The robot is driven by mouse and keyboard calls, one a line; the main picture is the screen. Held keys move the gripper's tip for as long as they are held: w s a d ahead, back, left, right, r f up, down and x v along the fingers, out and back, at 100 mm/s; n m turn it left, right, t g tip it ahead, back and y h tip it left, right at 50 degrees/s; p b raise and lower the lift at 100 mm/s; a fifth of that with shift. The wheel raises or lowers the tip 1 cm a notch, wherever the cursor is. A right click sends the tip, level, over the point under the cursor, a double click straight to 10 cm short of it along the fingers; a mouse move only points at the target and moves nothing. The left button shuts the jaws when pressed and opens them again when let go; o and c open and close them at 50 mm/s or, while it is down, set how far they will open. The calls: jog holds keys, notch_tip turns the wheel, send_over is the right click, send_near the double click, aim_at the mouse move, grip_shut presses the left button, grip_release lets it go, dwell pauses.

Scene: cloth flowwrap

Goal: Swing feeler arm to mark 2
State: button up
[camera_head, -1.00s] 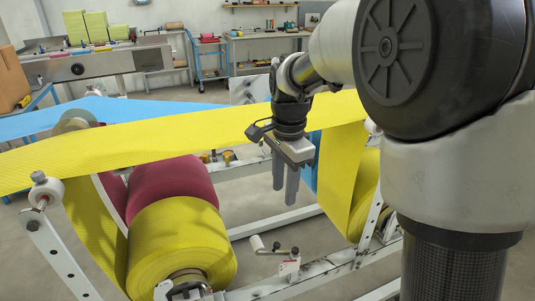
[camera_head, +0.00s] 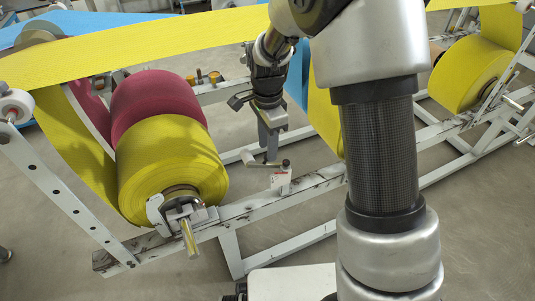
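The feeler arm (camera_head: 262,164) is a small lever with a pale roller at its left end. It sits on a white bracket (camera_head: 281,182) with small red marks, on the frame's front rail. The numbers of the marks are too small to read. My gripper (camera_head: 271,157) points down, with its fingertips in front of or beside the feeler arm in the picture. I cannot tell whether they touch it. The fingers overlap in this view, so their opening is hidden.
A yellow roll (camera_head: 172,170) and a dark red roll (camera_head: 157,107) lie left of the bracket. A yellow web (camera_head: 130,53) runs above. Another yellow roll (camera_head: 472,73) is at the right. The white rail (camera_head: 330,167) runs below my arm. Floor shows between the rails.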

jog(key=shift+f, duration=1.4)
grip_shut()
